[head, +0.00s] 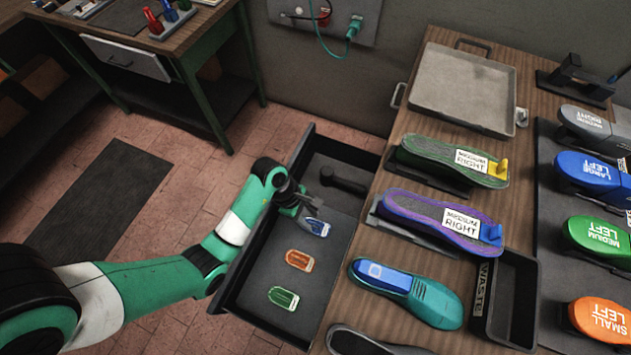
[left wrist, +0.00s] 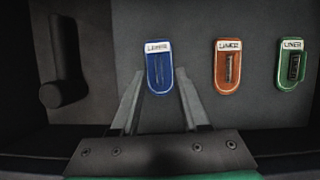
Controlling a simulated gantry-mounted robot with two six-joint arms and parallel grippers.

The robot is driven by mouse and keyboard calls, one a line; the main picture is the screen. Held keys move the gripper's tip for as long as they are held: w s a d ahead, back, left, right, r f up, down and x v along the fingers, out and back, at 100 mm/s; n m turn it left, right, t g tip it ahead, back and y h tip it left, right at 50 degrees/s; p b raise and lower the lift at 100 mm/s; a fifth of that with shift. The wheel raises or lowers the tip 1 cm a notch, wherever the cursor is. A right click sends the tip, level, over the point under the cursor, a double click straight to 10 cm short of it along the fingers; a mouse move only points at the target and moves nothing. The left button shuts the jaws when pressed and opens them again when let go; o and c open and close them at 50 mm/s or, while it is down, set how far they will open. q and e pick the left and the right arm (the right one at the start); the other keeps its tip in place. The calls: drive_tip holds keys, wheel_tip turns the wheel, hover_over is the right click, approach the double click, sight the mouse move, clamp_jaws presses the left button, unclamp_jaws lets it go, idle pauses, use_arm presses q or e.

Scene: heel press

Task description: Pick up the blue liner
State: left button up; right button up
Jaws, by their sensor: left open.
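The blue liner (head: 316,227) lies in the open drawer (head: 252,300), with a white label at one end. In the left wrist view the blue liner (left wrist: 159,70) lies just beyond and between the fingertips. My left gripper (head: 306,211) is open and empty, reaching down into the drawer next to the liner; its fingers also show in the left wrist view (left wrist: 160,82). I cannot tell whether the fingers touch the liner. My right gripper is not in view.
An orange liner (head: 299,260) and a green liner (head: 284,298) lie in the same drawer. A black cylindrical handle (head: 343,181) is near its far end. The workbench right of the drawer holds insoles, a grey tray (head: 463,84) and a waste bin (head: 514,287).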

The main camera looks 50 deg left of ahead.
sight(315, 224)
use_arm(q)
drive_tip(key=b+x, duration=0.1)
drive_tip(key=x, duration=0.2)
drive_tip(key=shift+f, duration=0.25)
drive_tip(key=shift+w+r, duration=0.1)
clamp_jaws()
